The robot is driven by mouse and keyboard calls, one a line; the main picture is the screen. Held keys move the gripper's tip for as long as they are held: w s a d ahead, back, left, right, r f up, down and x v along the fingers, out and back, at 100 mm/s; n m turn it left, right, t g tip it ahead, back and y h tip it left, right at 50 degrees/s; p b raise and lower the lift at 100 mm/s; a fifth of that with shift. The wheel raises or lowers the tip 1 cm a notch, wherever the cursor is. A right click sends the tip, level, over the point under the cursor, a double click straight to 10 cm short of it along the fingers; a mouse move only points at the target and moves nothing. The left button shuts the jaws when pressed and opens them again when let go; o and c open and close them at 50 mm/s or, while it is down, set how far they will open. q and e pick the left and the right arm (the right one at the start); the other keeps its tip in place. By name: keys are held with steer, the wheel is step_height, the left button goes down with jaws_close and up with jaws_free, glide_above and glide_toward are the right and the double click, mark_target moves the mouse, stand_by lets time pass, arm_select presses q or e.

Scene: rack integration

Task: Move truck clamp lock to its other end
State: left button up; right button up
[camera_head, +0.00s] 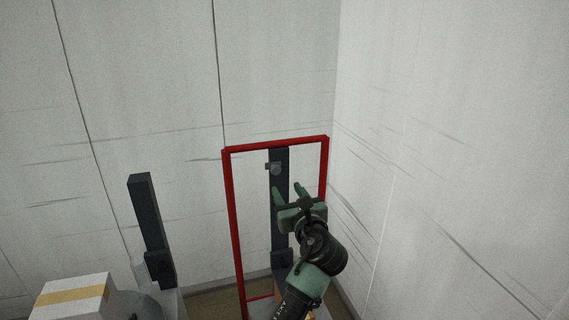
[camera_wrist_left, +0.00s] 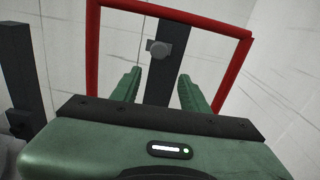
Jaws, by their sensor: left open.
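The clamp lock looks like a small grey knob (camera_head: 275,169) near the top of a dark upright bar (camera_head: 279,212) inside a red frame. In the left wrist view the knob (camera_wrist_left: 158,48) sits on the bar, just beyond the fingertips. My left gripper (camera_head: 287,188) is green, open and empty. Its two fingers point up toward the knob and stand apart from it, below it in the head view. In the left wrist view the bar passes between the open fingers (camera_wrist_left: 160,76). My arm hides part of the lower bar. My right gripper is not in view.
The red frame (camera_head: 232,215) surrounds the bar. A second dark post (camera_head: 151,228) stands to the left, with a white box (camera_head: 72,298) with a tan stripe near its foot. Pale walls (camera_head: 440,120) close in behind and to the right.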

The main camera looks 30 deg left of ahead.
mark_target(277, 171)
arm_select(q)
steer(key=shift+y, duration=0.4)
steer(key=shift+w+a+r+p, duration=0.35)
steer(key=shift+w+a, duration=0.45)
steer(key=shift+a, duration=0.25)
steer(key=shift+w+a+r+p, duration=0.35)
steer(key=shift+w+a, duration=0.45)
steer(key=shift+a, duration=0.25)
steer(key=shift+w+a+r+p, duration=0.25)
steer(key=shift+w+a+r, duration=0.1)
steer(key=shift+w+a, duration=0.6)
steer(key=shift+s+a, duration=0.1)
steer(key=shift+s, duration=0.05)
jaws_close()
